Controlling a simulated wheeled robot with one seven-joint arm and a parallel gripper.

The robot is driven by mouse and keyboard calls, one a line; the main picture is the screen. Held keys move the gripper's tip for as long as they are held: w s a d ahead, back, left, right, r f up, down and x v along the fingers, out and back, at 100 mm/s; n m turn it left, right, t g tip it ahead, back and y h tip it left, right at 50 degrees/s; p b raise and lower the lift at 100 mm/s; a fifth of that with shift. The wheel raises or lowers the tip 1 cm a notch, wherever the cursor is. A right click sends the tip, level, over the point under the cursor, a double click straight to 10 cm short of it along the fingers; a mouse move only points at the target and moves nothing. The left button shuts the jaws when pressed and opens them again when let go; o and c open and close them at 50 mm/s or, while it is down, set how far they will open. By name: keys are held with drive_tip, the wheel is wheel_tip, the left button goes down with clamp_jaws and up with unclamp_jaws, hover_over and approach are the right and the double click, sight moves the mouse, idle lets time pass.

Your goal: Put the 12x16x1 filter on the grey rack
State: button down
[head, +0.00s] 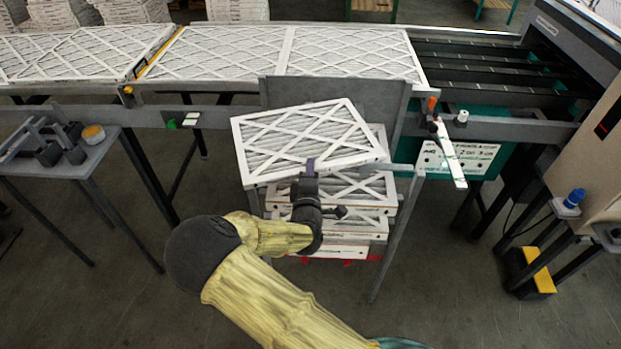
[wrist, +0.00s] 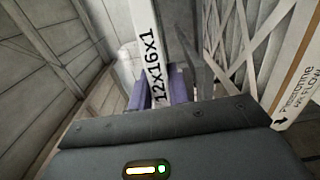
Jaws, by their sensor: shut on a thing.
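A white-framed pleated filter (head: 290,133) with a crossed lattice face is held tilted above a stack of similar filters (head: 362,187). My gripper (head: 309,167) is shut on its near edge. In the wrist view, purple fingers (wrist: 177,88) pinch the white edge (wrist: 143,30), which is printed 12X16X1. A grey rack (head: 391,240) with a tall grey back panel (head: 390,100) stands around the stack, in front of the conveyor. The held filter hides part of the panel and the top of the stack.
A conveyor (head: 225,88) carries large filters behind the rack. A white lever (head: 449,155) juts out to the right of the rack. A grey side table (head: 90,152) with small items stands at the left. Open floor lies between that table and the rack.

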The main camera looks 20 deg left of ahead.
drive_tip(key=shift+f, duration=1.65)
drive_tip(key=shift+f, duration=0.15)
drive_tip(key=c, duration=1.3)
unclamp_jaws()
drive_tip(key=shift+c, duration=0.2)
drive_tip(key=shift+r+p, duration=0.2)
drive_tip(key=shift+p, duration=0.1)
drive_tip(key=b+v, duration=0.3)
drive_tip(key=v, duration=0.9)
drive_tip(key=shift+f, duration=0.1)
